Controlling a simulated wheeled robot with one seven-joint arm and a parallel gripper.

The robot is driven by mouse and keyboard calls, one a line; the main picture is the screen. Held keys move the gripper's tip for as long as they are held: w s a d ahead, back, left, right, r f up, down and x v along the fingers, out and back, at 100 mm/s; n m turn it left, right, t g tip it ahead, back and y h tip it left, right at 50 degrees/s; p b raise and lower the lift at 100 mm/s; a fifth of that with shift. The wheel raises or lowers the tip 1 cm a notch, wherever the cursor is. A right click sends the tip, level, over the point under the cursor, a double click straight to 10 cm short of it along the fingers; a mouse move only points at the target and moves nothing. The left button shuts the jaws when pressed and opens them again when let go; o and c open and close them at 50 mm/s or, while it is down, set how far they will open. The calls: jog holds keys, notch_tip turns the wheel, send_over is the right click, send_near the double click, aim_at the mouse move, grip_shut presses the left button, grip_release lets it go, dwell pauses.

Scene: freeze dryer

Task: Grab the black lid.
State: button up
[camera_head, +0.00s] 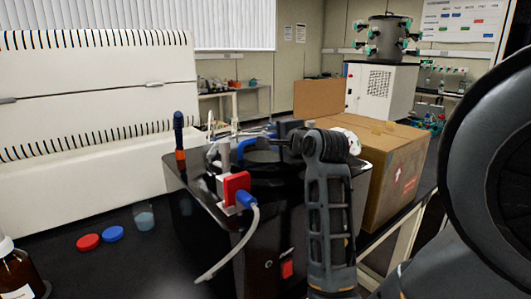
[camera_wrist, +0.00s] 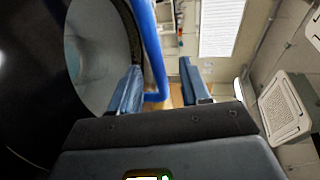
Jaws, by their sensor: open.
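My gripper (camera_wrist: 160,76) shows in the wrist view with its two blue-grey fingers apart and nothing clasped between them. A blue tube (camera_wrist: 152,50) crosses the view beside the left finger. A round, pale-faced shape with a dark rim (camera_wrist: 100,45) fills the area left of that finger. In the head view, a black-topped machine (camera_head: 185,215) stands in the middle, with a dark round part on top, partly hidden by clutter and by the grey handle-like part in front. I cannot tell for certain whether this dark part is the black lid.
A red cap (camera_head: 88,242), a blue cap (camera_head: 113,233) and a small beaker (camera_head: 144,216) stand on the dark bench at left. A brown bottle (camera_head: 18,272) is at the corner. A cardboard box (camera_head: 395,170) stands right of the machine. A dark drum (camera_head: 385,35) with several green-tipped valves is behind.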

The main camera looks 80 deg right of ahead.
aim_at(272, 137)
jog(key=x, duration=0.3)
jog(key=shift+d+f, duration=0.1)
jog(key=shift+f, duration=0.05)
grip_shut()
dwell(0.3)
